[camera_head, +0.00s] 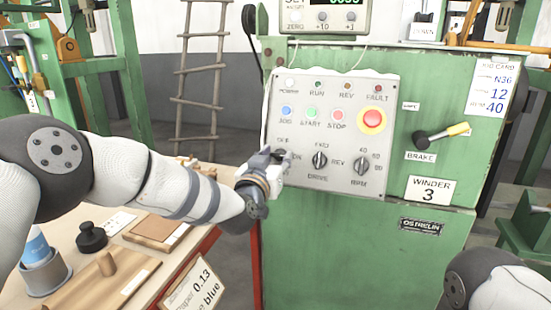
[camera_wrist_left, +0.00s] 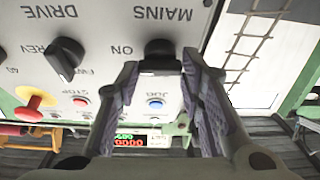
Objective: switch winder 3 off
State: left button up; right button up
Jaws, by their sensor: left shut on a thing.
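The green winder 3 cabinet (camera_head: 350,245) carries a grey control panel (camera_head: 335,100) and a plate reading WINDER 3 (camera_head: 429,190). My left gripper (camera_head: 278,157) is at the panel's lower left, over the mains switch, and mostly hides it in the head view. In the left wrist view, upside down, the black mains knob (camera_wrist_left: 161,47) sits between the fingertips (camera_wrist_left: 160,65), which are shut on it. The ON label is beside it. The knob's exact pointing direction is hidden by the fingers. My right gripper is out of view; only part of its arm shows.
The drive knob (camera_head: 320,160) and RPM knob (camera_head: 361,165) are to the right. Push buttons and a red emergency stop (camera_head: 373,120) are above. A brake lever (camera_head: 440,134) sticks out at right.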

pick_arm(q)
jog(key=n+y, duration=0.2)
jog(key=n, duration=0.3)
jog(key=shift+d+r+p, duration=0.1)
jog(key=shift+d+p, duration=0.05)
jog(key=shift+p, duration=0.15)
jog(key=n+y, duration=0.1)
jog(key=n, duration=0.1)
jog(key=n+y, duration=0.1)
jog(key=n, duration=0.2)
jog(key=shift+d+n+y, duration=0.15)
jog(key=shift+n+y, duration=0.15)
jog(key=n+g, duration=0.1)
jog(key=n, duration=0.1)
jog(key=n+y, duration=0.1)
jog(key=n, duration=0.2)
jog(key=shift+d+g, duration=0.1)
jog(key=shift+g, duration=0.3)
jog(key=shift+r+n+g+y, duration=0.1)
jog(key=shift+n+g+y, duration=0.2)
jog(key=shift+n, duration=0.75)
jog(key=shift+r+n+g+y, duration=0.1)
jog(key=shift+n+g, duration=0.3)
jog(key=shift+n, duration=0.65)
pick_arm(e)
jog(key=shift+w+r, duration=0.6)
pick_arm(q)
jog(key=o, duration=1.2)
jog(key=shift+c, duration=0.2)
